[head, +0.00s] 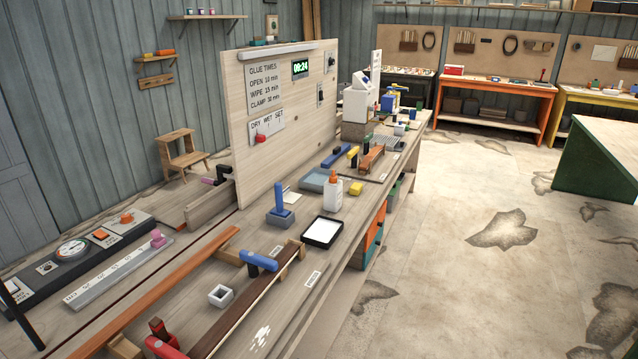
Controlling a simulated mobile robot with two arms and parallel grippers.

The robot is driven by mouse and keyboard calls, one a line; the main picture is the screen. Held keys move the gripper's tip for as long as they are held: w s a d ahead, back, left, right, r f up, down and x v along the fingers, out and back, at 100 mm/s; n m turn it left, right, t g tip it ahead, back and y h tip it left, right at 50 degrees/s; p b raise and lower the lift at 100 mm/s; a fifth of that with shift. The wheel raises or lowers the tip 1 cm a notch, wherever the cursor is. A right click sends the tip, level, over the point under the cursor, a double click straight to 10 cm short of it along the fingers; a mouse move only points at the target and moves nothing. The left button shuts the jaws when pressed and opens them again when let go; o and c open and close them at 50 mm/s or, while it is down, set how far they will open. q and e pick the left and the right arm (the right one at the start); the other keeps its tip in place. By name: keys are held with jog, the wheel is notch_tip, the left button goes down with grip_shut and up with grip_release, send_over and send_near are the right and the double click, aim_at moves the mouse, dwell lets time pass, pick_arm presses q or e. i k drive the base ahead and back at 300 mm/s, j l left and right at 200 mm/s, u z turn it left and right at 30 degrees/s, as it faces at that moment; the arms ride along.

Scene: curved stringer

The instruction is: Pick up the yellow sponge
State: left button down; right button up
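A small yellow block that looks like the yellow sponge (346,188) lies on the long wooden workbench (300,222), near its right-hand edge. Neither of my grippers is in view.
A white-topped black tray (322,231) lies in front of the sponge, and a grey tray (314,180) is behind the bottle. A blue-handled clamp (259,261) stands nearer. An upright board (285,125) rises behind. The floor (450,240) to the right is open.

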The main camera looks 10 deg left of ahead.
aim_at(356, 189)
jog(key=i+l+u, duration=0.1)
jog(key=u, duration=0.6)
jog(key=i+l+u, duration=0.35)
jog(key=l, duration=0.25)
jog(key=i+l+u, duration=0.2)
jog(key=l+u, duration=0.15)
jog(key=l, duration=0.3)
jog(key=i+l+u, duration=0.2)
jog(key=l, duration=0.15)
jog(key=k, duration=0.05)
